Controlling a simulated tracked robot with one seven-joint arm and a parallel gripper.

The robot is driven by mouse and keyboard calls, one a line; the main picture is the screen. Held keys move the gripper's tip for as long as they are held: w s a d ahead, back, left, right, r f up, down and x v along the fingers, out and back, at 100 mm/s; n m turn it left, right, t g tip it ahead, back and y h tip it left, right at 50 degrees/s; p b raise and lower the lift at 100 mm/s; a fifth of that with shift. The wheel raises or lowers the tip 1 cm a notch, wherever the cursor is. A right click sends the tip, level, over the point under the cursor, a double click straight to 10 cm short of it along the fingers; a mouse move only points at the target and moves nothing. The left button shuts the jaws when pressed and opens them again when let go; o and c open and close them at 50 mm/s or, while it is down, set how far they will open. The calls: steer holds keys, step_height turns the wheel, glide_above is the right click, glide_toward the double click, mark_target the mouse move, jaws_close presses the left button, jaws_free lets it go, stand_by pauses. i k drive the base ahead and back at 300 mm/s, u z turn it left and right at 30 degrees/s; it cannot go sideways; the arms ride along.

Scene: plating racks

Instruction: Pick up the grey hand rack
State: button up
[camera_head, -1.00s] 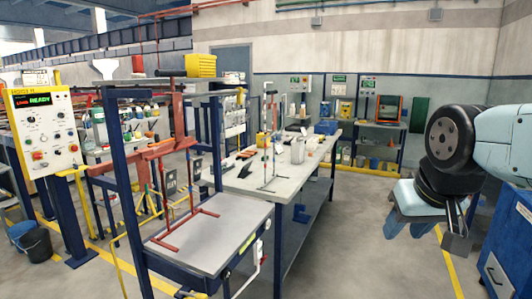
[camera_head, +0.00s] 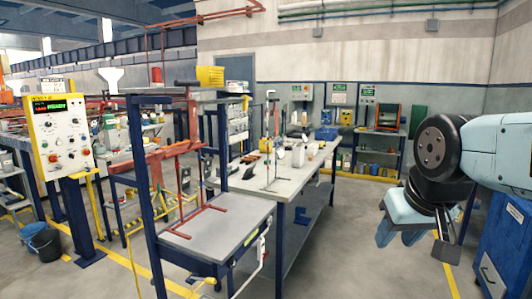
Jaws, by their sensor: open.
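A thin upright rack (camera_head: 268,148) stands on the long workbench beyond the cart. It has a slim post, reddish in part, with a grey foot spread on the bench top. It is small in the view, so its details are unclear. My gripper (camera_head: 398,237) hangs at the right, pointing down, with its two bluish fingers apart and nothing between them. It is well to the right of the rack, nearer to the camera, and clear of the bench.
A blue-framed cart (camera_head: 225,240) with a red rack (camera_head: 190,160) stands left of the bench (camera_head: 287,190). A yellow control panel (camera_head: 60,130) is at the far left. A blue cabinet (camera_head: 500,250) stands at the right. Open floor lies between bench and cabinet.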

mark_target(272, 101)
steer(key=u, duration=0.25)
steer(key=i, duration=1.5)
steer(key=k, duration=0.55)
steer(key=z, duration=0.6)
steer(key=i, duration=1.55)
steer(key=u, duration=0.6)
